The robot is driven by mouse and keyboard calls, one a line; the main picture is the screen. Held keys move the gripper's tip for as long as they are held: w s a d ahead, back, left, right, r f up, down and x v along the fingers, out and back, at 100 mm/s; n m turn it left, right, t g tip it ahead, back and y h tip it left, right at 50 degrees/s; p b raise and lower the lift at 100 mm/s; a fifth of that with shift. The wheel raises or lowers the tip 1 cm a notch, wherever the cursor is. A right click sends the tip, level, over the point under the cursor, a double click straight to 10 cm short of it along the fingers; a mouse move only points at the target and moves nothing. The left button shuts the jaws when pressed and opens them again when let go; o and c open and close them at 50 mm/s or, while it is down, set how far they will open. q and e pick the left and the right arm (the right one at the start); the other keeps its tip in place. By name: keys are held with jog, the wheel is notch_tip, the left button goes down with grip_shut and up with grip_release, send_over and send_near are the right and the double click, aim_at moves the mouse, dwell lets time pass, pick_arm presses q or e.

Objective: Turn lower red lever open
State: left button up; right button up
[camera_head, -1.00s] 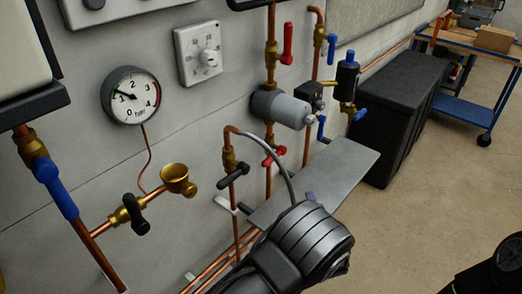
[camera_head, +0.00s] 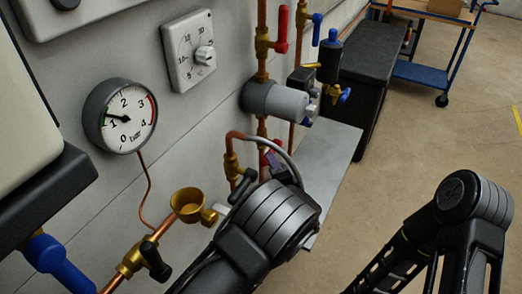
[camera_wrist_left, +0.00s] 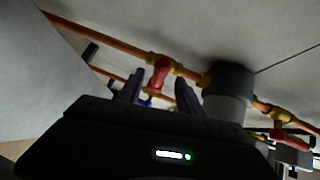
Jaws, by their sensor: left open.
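The lower red lever (camera_wrist_left: 160,72) sits on a brass valve in a copper pipe, beside the grey pump cylinder (camera_wrist_left: 228,85). In the left wrist view it shows between and beyond the two fingers of my left gripper (camera_wrist_left: 160,92). The gripper is open, and I cannot tell whether a finger touches the lever. In the head view my left arm covers most of this valve, and the gripper (camera_head: 274,162) shows only in small part below the pump cylinder (camera_head: 282,101). The upper red lever (camera_head: 281,30) points upward, above the pump. My right gripper is out of view.
A pressure gauge (camera_head: 120,116), a dial box (camera_head: 189,50) and a brass cup (camera_head: 188,205) are on the wall at left. A black-handled valve (camera_head: 241,186) is close to my left arm. A grey shelf (camera_head: 336,150) lies beyond it.

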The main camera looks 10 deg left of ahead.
pick_arm(q)
jog(key=x, duration=0.7)
jog(key=shift+w+p, duration=0.4)
jog(key=shift+p, duration=0.05)
jog(key=shift+a, duration=0.15)
jog(key=shift+c, duration=0.2)
grip_shut()
jog(key=shift+f, duration=0.1)
dwell(0.8)
